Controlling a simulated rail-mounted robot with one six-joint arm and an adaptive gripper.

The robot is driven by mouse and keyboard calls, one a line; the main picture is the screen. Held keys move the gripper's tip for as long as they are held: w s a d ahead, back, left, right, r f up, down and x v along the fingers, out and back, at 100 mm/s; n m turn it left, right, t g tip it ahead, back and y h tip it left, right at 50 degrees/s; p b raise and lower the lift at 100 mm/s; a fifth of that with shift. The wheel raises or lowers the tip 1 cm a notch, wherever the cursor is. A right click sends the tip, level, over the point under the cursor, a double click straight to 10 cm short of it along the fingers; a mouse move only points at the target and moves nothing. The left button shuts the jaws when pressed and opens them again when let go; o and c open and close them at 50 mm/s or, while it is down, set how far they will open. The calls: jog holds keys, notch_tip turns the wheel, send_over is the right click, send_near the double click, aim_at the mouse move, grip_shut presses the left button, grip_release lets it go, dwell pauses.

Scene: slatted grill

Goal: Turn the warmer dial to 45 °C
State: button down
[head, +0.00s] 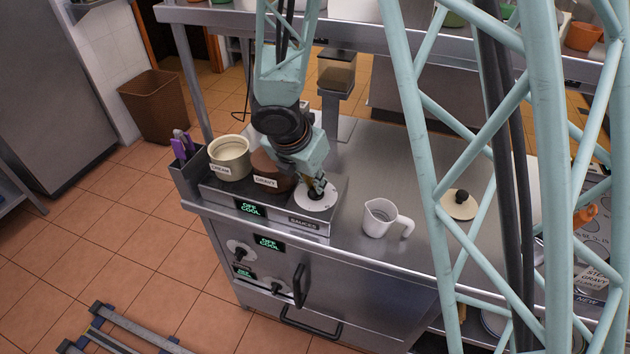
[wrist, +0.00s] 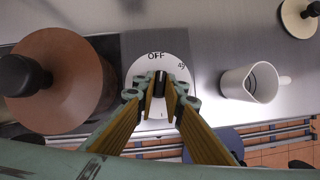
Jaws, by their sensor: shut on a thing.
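The warmer dial (head: 318,203) is a white disc on top of the steel warmer (head: 335,190), by the SAUCES label; it also shows in the wrist view (wrist: 140,72). OFF is printed at its far edge, with a small mark to the right that I cannot read surely. My gripper (head: 316,188) points down over the disc. Its fingers (wrist: 161,90) are closed on the dark knob at the dial's middle, which they partly hide. I cannot tell the knob's exact pointing. The warmer's green display (head: 250,208) reads OFF COOL.
A cream pot (head: 229,160) and a brown lidded gravy pot (head: 268,172) sit left of the dial. A white jug (head: 380,218) stands to the right on bare counter. The cabinet front below has two more knobs and OFF COOL displays (head: 268,243).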

jog(key=m+p, duration=0.1)
jog(key=m, duration=0.1)
jog(key=m+g+h+p, duration=0.1)
jog(key=m+p, duration=0.1)
jog(key=m, duration=0.1)
jog(key=shift+w+a+r+g, duration=0.1)
jog(key=shift+w+g, duration=0.05)
jog(key=shift+g, duration=0.15)
jog(key=shift+m+g+h+p, duration=0.4)
jog(key=shift+m+g+p, duration=0.4)
jog(key=shift+m, duration=1.3)
jog(key=c, duration=2.7)
grip_release()
jog(key=shift+v, duration=5.9)
jog(key=shift+a, duration=0.1)
